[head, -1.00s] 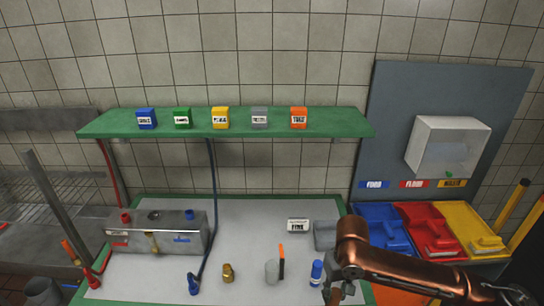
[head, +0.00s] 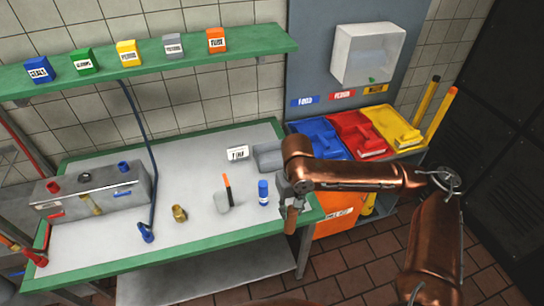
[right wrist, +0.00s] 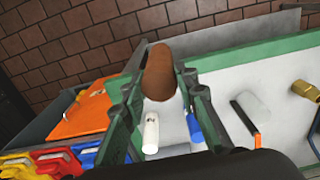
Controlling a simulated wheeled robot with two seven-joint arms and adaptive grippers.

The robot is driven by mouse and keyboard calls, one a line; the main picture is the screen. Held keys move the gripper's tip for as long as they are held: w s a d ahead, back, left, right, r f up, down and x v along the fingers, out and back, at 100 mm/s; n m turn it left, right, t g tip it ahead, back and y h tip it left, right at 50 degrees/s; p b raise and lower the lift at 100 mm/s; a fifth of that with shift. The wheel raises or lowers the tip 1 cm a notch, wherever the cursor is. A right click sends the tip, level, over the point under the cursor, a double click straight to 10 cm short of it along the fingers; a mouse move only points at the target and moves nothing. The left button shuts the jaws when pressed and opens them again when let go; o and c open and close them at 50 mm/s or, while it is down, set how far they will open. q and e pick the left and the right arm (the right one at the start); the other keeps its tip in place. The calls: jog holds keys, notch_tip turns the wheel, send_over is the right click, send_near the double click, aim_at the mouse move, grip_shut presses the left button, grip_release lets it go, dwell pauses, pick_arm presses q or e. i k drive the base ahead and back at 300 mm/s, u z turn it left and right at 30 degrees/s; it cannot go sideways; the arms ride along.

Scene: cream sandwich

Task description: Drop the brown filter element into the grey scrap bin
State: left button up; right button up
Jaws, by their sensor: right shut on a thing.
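The brown filter element (right wrist: 160,72) is a rounded cylinder between the two fingers of my right gripper (head: 292,203), which is shut on it. In the head view the filter element (head: 291,222) hangs below the gripper at the table's front right corner. A grey open box (head: 268,157), which may be the scrap bin, stands at the back right of the table, partly hidden by my right arm. The gripper is in front of this box, apart from it. My left gripper is not in view.
A brass fitting (head: 179,213) is further left. Blue, red and yellow trays (head: 402,127) and a labelled orange bin (head: 335,220) are right of the table.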

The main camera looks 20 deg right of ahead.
aim_at(273, 156)
jog(key=z, duration=0.65)
jog(key=i, duration=0.6)
jog(key=u, duration=0.75)
jog(key=i, duration=0.45)
